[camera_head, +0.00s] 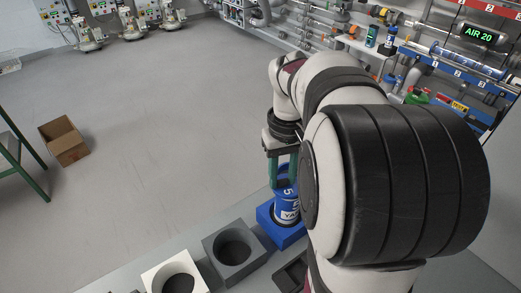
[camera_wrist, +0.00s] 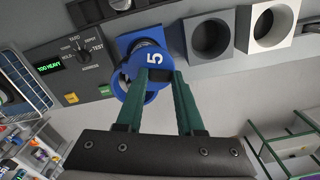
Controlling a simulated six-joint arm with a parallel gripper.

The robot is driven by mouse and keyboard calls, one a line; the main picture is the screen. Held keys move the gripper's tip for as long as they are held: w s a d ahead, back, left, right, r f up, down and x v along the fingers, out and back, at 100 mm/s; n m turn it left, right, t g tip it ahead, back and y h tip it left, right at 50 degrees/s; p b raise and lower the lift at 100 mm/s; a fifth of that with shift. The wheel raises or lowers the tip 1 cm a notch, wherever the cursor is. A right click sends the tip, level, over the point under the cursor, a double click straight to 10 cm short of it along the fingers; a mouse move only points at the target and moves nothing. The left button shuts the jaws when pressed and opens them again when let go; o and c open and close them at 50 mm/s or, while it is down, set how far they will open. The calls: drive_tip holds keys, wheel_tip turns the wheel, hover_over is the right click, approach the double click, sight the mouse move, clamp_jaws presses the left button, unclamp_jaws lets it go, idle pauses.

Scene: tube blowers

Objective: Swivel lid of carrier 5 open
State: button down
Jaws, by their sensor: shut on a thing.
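Carrier 5 (camera_head: 288,207) is a blue and white cylinder marked 5, standing upright in a blue square holder (camera_head: 265,222). Its blue lid, marked 5, shows in the wrist view (camera_wrist: 146,60). My gripper (camera_wrist: 161,74) has two green fingers, shut on a dark part at the lid's edge. In the head view my gripper (camera_head: 283,180) is right over the carrier top, and my arm hides part of it. A blue curved rim (camera_wrist: 124,88) shows beside the lid, partly behind a finger; I cannot tell how far the lid is turned.
A grey holder (camera_head: 235,250) and a white holder (camera_head: 175,276) stand in line beside the blue one. A control panel (camera_wrist: 78,58) with a dial and a "TOO HEAVY" display is close by. Pipes and shelves with tubes line the back right. An open box (camera_head: 65,143) lies on the floor.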

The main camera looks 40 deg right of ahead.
drive_tip(key=s+n, duration=0.1)
drive_tip(key=n, duration=0.1)
drive_tip(key=s+n, duration=0.1)
drive_tip(key=n, duration=0.2)
drive_tip(key=shift+s+n, duration=0.15)
drive_tip(key=shift+n, duration=0.15)
drive_tip(key=shift+s+d+n, duration=0.15)
drive_tip(key=shift+s+n, duration=0.25)
drive_tip(key=shift+n, duration=0.65)
drive_tip(key=shift+s+d+n, duration=0.2)
drive_tip(key=shift+s+n, duration=0.2)
drive_tip(key=shift+n, duration=0.7)
drive_tip(key=shift+s+d+n, duration=0.15)
drive_tip(key=shift+s+n, duration=0.25)
drive_tip(key=shift+n, duration=0.65)
drive_tip(key=c, duration=0.5)
unclamp_jaws()
wheel_tip(320, 180, up, 16)
drive_tip(key=shift+f, duration=0.1)
